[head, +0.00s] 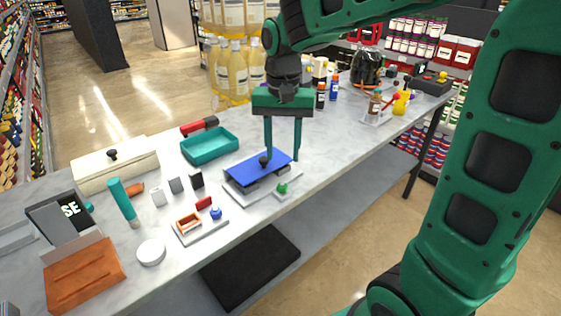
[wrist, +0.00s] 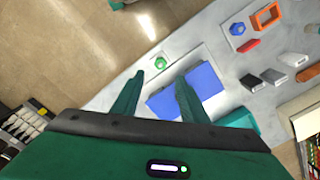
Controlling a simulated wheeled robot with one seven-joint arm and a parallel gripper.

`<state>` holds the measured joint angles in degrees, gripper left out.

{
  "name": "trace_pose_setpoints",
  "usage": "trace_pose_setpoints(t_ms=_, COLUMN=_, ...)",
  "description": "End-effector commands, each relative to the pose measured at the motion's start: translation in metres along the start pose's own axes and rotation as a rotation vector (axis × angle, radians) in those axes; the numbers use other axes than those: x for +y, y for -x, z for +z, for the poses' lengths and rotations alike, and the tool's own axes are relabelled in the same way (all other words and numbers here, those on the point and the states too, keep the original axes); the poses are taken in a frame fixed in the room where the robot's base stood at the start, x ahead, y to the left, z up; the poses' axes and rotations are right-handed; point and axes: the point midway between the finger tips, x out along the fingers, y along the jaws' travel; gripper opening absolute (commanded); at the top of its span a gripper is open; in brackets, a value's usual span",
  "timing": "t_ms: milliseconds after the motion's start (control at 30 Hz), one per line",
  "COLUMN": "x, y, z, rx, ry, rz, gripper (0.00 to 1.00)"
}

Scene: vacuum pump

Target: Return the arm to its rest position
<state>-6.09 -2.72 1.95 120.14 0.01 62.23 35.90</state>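My gripper (head: 283,157) is at the blue-topped pump assembly (head: 250,170) on the grey table, with its two green fingers pointing down. The fingers stand apart, and no held object shows between them. In the wrist view, the gripper (wrist: 169,75) has its fingers spread above the blue plate (wrist: 207,80). In the head view, a dark knob (head: 264,161) sits on the blue plate near the left finger. A green knob (head: 282,188) stands at the front of the pale base. I cannot tell whether a finger touches the plate. My green arm reaches in from the right.
A teal tray (head: 209,146) and a red-and-black tool (head: 199,125) lie behind the pump. Small grey blocks and a white board with an orange frame (head: 188,222) lie to the left. Bottles (head: 333,88) and a caddy (head: 379,108) stand to the right.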

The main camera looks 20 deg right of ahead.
Motion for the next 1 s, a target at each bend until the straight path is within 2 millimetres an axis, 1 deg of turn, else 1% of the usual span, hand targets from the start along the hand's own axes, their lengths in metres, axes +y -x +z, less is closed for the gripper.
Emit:
trace_pose_setpoints(t_ms=133, x=0.000, y=0.006, z=0.000, rx=0.000, ry=0.000, rz=0.000, gripper=0.40)
trace_pose_setpoints(t_ms=567, x=0.000, y=0.006, z=0.000, rx=0.000, ry=0.000, rz=0.000, gripper=0.40)
trace_pose_setpoints(t_ms=667, x=0.011, y=0.006, z=0.001, rx=0.002, ry=-0.006, rz=0.002, gripper=0.40)
trace_pose_setpoints(t_ms=767, x=0.045, y=0.006, z=0.005, rx=0.008, ry=-0.021, rz=0.006, gripper=0.40)
trace_pose_setpoints(t_ms=867, x=0.098, y=0.003, z=0.018, rx=0.013, ry=-0.040, rz=0.011, gripper=0.40)
trace_pose_setpoints(t_ms=900, x=0.120, y=0.000, z=0.026, rx=0.014, ry=-0.047, rz=0.013, gripper=0.40)
trace_pose_setpoints(t_ms=967, x=0.153, y=-0.005, z=0.041, rx=0.013, ry=-0.056, rz=0.013, gripper=0.40)
trace_pose_setpoints(t_ms=1000, x=0.172, y=-0.010, z=0.052, rx=0.011, ry=-0.061, rz=0.012, gripper=0.40)
